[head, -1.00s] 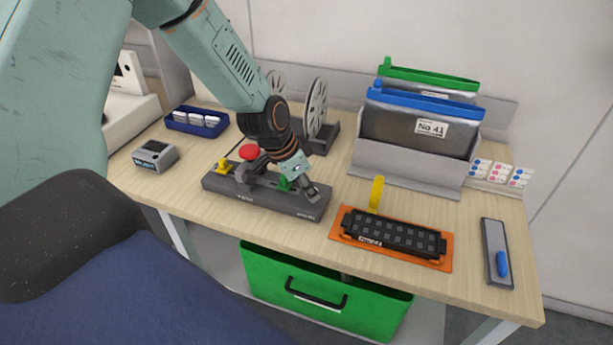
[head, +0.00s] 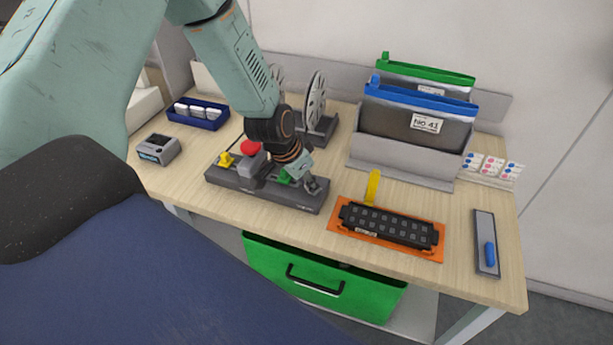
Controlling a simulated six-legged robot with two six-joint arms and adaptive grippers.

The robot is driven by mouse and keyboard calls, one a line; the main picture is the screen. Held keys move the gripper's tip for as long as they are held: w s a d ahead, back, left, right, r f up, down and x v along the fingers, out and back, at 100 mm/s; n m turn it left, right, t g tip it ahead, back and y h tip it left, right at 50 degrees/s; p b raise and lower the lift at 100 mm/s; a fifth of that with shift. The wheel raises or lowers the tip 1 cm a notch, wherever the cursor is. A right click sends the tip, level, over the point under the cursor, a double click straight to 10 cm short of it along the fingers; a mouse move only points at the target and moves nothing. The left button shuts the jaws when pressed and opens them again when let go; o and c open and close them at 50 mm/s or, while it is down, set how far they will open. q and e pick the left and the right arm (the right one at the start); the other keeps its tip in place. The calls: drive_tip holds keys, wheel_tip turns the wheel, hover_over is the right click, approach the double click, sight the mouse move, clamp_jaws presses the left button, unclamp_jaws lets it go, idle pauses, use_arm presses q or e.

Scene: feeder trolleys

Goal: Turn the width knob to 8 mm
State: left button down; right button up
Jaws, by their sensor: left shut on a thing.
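A long dark setting fixture (head: 225,182) lies on the table at the centre-left. It carries a yellow piece (head: 225,160), a red round top (head: 250,147), a grey block (head: 251,170) and a green piece (head: 284,177). Small labels on its front edge are too blurred to read. My left gripper (head: 307,184) reaches down onto the fixture's right end, just right of the green piece. It is shut on what seems to be the width knob, which the fingers hide. The knob's setting cannot be read. My right gripper is out of view.
Two reels (head: 316,105) stand behind the fixture. A grey bin with blue- and green-topped folders (head: 417,124) is at the back. An orange mat (head: 338,226) with a black strip lies to the right. A blue tray (head: 206,123) and grey box (head: 157,149) are left.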

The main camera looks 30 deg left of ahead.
use_arm(q)
drive_tip(key=shift+w+r+n+y+p, duration=0.2)
drive_tip(key=shift+n+y+p, duration=0.2)
drive_tip(key=shift+n+p, duration=0.75)
drive_tip(key=c, duration=1.5)
unclamp_jaws()
drive_tip(key=o, duration=0.5)
drive_tip(key=shift+s+f, duration=0.1)
drive_tip(key=shift+f, duration=0.05)
drive_tip(key=shift+c, duration=0.2)
drive_tip(key=shift+s, duration=0.1)
drive_tip(key=v, duration=1.2)
drive_tip(key=shift+f, duration=0.1)
